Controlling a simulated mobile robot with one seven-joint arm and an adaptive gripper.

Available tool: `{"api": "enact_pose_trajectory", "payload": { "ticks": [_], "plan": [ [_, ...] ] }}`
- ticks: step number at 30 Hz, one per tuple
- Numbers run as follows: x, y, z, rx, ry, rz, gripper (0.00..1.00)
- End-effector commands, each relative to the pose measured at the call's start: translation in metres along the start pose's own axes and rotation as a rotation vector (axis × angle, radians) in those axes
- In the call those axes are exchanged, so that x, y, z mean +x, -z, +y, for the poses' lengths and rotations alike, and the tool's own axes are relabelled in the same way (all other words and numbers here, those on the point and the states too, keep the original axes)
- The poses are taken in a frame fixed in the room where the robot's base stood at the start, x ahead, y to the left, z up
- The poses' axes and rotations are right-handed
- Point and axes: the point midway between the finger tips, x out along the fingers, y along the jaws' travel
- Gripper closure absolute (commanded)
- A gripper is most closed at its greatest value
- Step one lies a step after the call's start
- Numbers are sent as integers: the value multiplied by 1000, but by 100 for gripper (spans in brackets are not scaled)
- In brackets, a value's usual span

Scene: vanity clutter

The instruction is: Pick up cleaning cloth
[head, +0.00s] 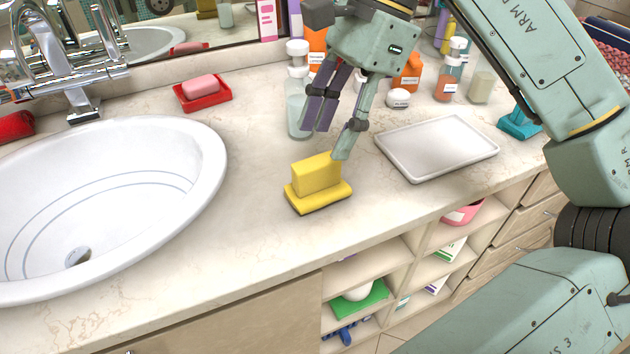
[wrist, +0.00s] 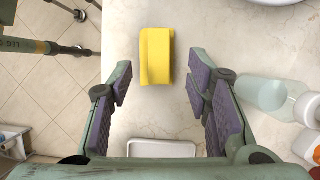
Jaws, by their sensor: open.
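The yellow cleaning cloth (head: 317,178) looks like an upright block on a flat yellow base. It stands on the counter right of the sink, and it also shows in the wrist view (wrist: 156,57) at the top, just ahead of the space between my fingers. My gripper (head: 328,135) is open and empty, above and behind the cloth in the head view. Its right finger's tip overlaps the cloth's upper right edge there; I cannot tell whether they touch. In the wrist view my gripper (wrist: 160,92) has its fingers wide apart, with bare counter between them.
A clear bottle (head: 298,105) stands close behind my fingers. A white tray (head: 437,147) lies to the right, and a teal item (head: 519,124) beyond it. The sink (head: 105,205) is at left, with a red soap dish (head: 203,101) behind. Counter around the cloth is clear.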

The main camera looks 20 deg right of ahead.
Motion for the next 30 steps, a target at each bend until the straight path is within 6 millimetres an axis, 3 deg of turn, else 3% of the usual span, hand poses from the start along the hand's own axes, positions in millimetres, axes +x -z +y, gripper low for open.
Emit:
{"api": "enact_pose_trajectory", "payload": {
  "ticks": [5,15,23,30],
  "plan": [
    [11,-1,0,0,1,-1,55],
    [55,0,2,1,1,-1,55],
    [59,0,2,1,3,-2,55],
    [58,0,2,1,3,-2,71]
  ]
}}
